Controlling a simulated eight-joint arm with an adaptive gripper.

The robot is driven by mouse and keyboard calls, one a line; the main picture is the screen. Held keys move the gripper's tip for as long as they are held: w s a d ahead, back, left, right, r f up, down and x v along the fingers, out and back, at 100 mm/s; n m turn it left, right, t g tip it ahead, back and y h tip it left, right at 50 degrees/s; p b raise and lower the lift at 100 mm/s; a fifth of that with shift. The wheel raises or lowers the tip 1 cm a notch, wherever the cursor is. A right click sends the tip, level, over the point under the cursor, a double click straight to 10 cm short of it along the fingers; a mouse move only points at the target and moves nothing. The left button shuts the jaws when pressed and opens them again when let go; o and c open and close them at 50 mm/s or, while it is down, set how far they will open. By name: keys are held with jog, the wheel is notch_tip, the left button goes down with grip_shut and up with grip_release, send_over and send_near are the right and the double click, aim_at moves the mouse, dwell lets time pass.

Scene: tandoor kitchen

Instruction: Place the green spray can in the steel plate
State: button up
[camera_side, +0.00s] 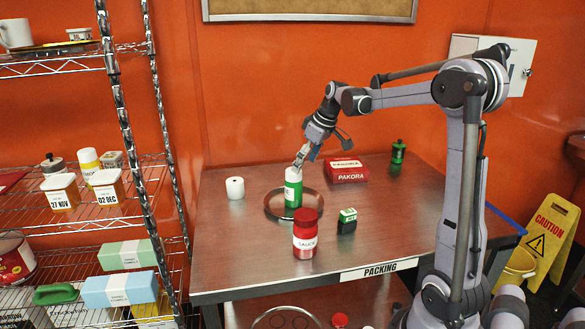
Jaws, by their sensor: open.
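A green can with a white label (293,190), seemingly the spray can, stands upright within the rim of the round steel plate (267,207) on the steel table. My gripper (301,157) is just above the can's top, pointing down and to the left. Its fingers are open and small in the view. I cannot tell whether they touch the can. The can and a red sauce bottle hide part of the plate.
The red sauce bottle (305,233) stands just in front of the plate. A small green-and-black box (347,221) is to its right. A white roll (235,188), a red PAKORA box (346,171) and a dark-capped green bottle (398,152) stand farther back. The table's front left is clear.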

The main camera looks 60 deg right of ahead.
jog(key=s+a+r, duration=0.1)
jog(key=s+a, duration=0.1)
jog(key=a, duration=0.6)
jog(key=s+a, duration=0.3)
jog(key=a, duration=0.5)
jog(key=s+a+f+t, duration=0.2)
jog(key=s+a+f, duration=0.2)
jog(key=s+a, duration=0.4)
jog(key=a, duration=0.3)
jog(key=shift+s+a+f+t, duration=0.25)
jog(key=shift+a+f+t, duration=0.05)
